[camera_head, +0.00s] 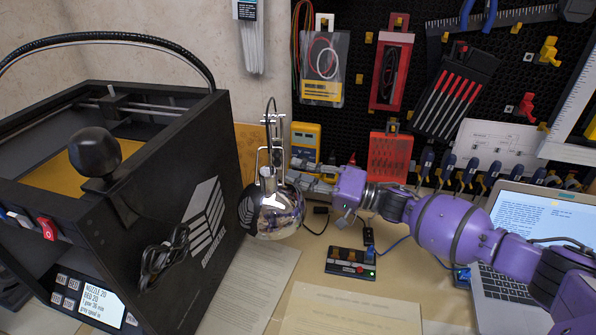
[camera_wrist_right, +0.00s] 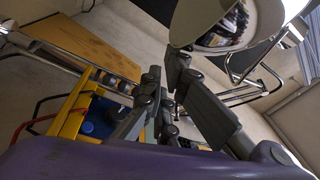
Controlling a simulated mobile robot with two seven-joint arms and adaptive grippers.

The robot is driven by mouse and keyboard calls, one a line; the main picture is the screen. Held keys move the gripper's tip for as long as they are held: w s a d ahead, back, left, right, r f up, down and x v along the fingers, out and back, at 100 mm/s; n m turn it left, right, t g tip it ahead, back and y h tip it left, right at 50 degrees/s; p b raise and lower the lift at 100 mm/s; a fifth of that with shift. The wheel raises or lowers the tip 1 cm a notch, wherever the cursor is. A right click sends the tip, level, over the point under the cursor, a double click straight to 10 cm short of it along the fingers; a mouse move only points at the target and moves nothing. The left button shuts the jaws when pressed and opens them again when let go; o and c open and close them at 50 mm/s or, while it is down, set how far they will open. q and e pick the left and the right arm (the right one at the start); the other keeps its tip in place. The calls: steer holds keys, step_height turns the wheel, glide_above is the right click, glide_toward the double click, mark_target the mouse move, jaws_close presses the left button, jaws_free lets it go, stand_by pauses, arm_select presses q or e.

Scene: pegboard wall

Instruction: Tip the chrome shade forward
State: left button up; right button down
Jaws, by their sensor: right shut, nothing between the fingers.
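The chrome shade (camera_head: 272,213) is a shiny rounded lamp head hanging from a thin chrome lamp arm (camera_head: 269,140), beside the black printer. In the right wrist view the shade (camera_wrist_right: 215,22) shows at the top right as a wide pale-rimmed bowl. My right gripper (camera_head: 308,180) comes in from the right, with its fingers pointing left at the area just right of and behind the shade. In the wrist view its dark fingers (camera_wrist_right: 165,78) are close together, with nothing seen held, below and left of the shade. Whether they touch the lamp cannot be told. My left gripper is not in view.
A black 3D printer (camera_head: 190,200) stands close on the left. A small black control box (camera_head: 350,263) and papers (camera_head: 350,312) lie on the bench in front. A laptop (camera_head: 510,270) is at right. A yellow multimeter (camera_head: 305,142) stands behind, before the pegboard.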

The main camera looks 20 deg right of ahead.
arm_select(q)
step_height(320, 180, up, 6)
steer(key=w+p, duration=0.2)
steer(key=p, duration=0.3)
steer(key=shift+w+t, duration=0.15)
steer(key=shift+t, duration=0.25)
arm_select(e)
steer(key=s+a+f+m+g+h, duration=0.1)
steer(key=s+a+f+m, duration=0.1)
steer(key=s+f+m, duration=0.3)
steer(key=shift+s+a+f+m+h, duration=0.15)
steer(key=shift+s+f+m+h, duration=0.25)
steer(key=shift+s, duration=0.55)
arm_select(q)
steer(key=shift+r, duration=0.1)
